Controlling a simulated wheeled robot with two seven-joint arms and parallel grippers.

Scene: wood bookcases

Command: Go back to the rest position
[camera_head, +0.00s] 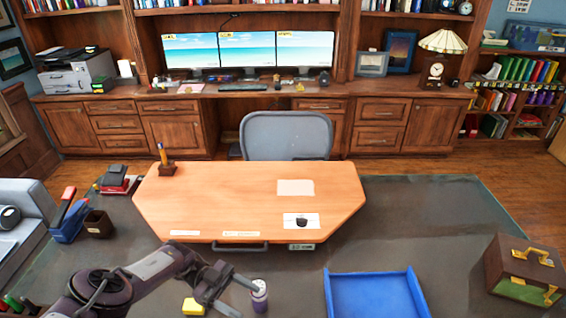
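My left arm comes in from the bottom left over the dark glass desk. Its gripper (240,299) points right, with its two fingers apart and nothing visible between them. A small white and purple can (259,297) stands just right of the fingertips; I cannot tell whether they touch it. A yellow block (193,306) lies just below and left of the gripper. My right gripper is not in view.
The glass desk surface (440,210) carries a blue tray (376,300) and a wooden box (524,274) at right. A dark cup (99,224) and blue holder (68,232) are at left. The wooden desktop (235,205) ahead is mostly clear, with a grey chair (286,134) behind it.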

